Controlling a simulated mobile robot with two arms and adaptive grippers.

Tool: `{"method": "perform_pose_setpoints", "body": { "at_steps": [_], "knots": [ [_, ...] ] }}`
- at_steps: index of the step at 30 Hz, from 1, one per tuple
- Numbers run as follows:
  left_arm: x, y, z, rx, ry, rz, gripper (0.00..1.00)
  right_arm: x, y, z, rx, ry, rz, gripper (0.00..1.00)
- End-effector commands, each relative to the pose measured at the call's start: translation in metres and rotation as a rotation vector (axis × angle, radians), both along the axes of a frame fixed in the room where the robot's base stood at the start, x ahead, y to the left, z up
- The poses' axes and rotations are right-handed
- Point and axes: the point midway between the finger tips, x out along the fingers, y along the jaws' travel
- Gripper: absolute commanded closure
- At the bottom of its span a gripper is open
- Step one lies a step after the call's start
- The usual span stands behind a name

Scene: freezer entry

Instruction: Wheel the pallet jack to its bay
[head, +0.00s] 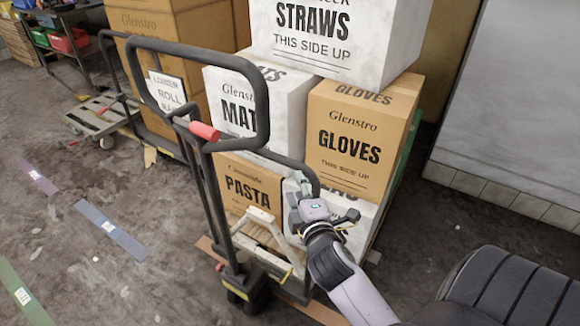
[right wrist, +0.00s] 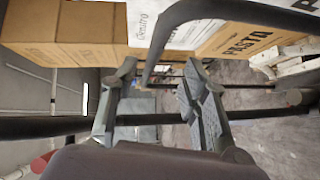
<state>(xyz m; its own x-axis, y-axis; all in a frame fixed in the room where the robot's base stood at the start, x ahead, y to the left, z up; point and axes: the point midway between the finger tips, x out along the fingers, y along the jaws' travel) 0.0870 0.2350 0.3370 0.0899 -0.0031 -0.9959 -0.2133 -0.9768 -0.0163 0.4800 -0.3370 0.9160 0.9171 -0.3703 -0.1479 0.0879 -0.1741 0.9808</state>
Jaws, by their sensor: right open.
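The pallet jack shows in the head view as a large black handle loop (head: 262,100) with a red grip (head: 205,131), on a tall dark mast (head: 212,195) above a wheeled base (head: 243,287). It stands upright in front of stacked boxes. My right gripper (head: 312,200) is open to the right of the mast, close to a lower black curved bar (head: 290,162). In the right wrist view, the right gripper (right wrist: 160,82) has its fingers apart, near a black bar; I cannot tell whether it touches. My left gripper is out of view. No bay can be told for certain.
Stacked boxes, including a gloves box (head: 352,145) and a straws box (head: 335,35), stand behind the jack. A low trolley (head: 100,115) stands at left. Floor strips in blue (head: 112,232) and green (head: 22,292) mark the open floor at left. A wall (head: 520,100) closes the right.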

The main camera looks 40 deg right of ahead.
Motion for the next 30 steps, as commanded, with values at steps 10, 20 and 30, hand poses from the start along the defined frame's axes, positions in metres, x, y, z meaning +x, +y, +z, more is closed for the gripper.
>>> {"method": "perform_pose_setpoints", "body": {
  "at_steps": [10,20,30],
  "knots": [
    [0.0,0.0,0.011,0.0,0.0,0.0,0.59,-0.015,0.019,0.006,0.005,-0.014,-0.001,0.59],
    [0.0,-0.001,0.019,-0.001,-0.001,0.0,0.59,0.049,-0.008,-0.003,0.004,-0.014,-0.002,0.59],
    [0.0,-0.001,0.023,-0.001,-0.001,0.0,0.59,0.11,-0.032,-0.014,0.006,-0.011,-0.001,0.59]
  ]
}}
